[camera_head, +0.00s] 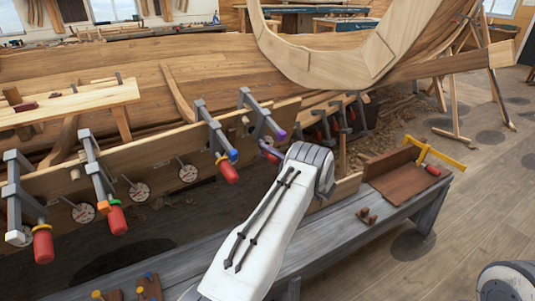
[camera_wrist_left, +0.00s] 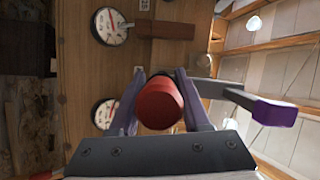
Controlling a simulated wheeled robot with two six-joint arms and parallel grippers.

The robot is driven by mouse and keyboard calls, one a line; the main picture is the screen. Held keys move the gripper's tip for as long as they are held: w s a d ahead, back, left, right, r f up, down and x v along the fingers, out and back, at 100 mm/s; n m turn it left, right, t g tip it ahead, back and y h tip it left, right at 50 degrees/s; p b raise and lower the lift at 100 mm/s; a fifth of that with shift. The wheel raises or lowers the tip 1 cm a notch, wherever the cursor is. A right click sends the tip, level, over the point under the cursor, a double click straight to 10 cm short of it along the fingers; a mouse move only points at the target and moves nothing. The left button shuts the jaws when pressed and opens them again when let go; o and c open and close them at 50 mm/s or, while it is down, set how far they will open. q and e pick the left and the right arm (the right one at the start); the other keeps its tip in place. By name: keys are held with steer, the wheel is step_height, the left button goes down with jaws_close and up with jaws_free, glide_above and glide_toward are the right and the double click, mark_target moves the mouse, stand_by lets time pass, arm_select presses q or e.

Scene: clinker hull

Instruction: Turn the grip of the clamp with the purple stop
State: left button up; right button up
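The clamp with the purple stop (camera_head: 281,134) sits on the hull plank, right of the clamp with the blue stop (camera_head: 233,156). Its red grip (camera_head: 270,152) is largely hidden behind my left wrist in the head view. In the left wrist view the red grip (camera_wrist_left: 159,104) points at the camera, and the purple stop (camera_wrist_left: 275,111) is to its right. My left gripper (camera_wrist_left: 160,100) has one finger on each side of the grip, with no clear gap, and looks shut on it. My right gripper is not in view.
Other clamps with red grips hang along the plank, one with an orange stop (camera_head: 115,202) and one with a white stop (camera_head: 19,236). A grey bench (camera_head: 330,237) with a yellow clamp (camera_head: 440,157) stands in front.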

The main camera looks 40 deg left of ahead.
arm_select(q)
steer(key=o, duration=0.4)
steer(key=shift+a, duration=0.15)
steer(key=shift+c, duration=0.2)
steer(key=shift+d, duration=0.2)
steer(key=shift+d+f, duration=0.2)
steer(key=shift+d, duration=0.15)
steer(key=b+v, duration=0.1)
steer(key=v, duration=0.8)
steer(key=shift+d+b, duration=0.25)
steer(key=shift+b, duration=0.05)
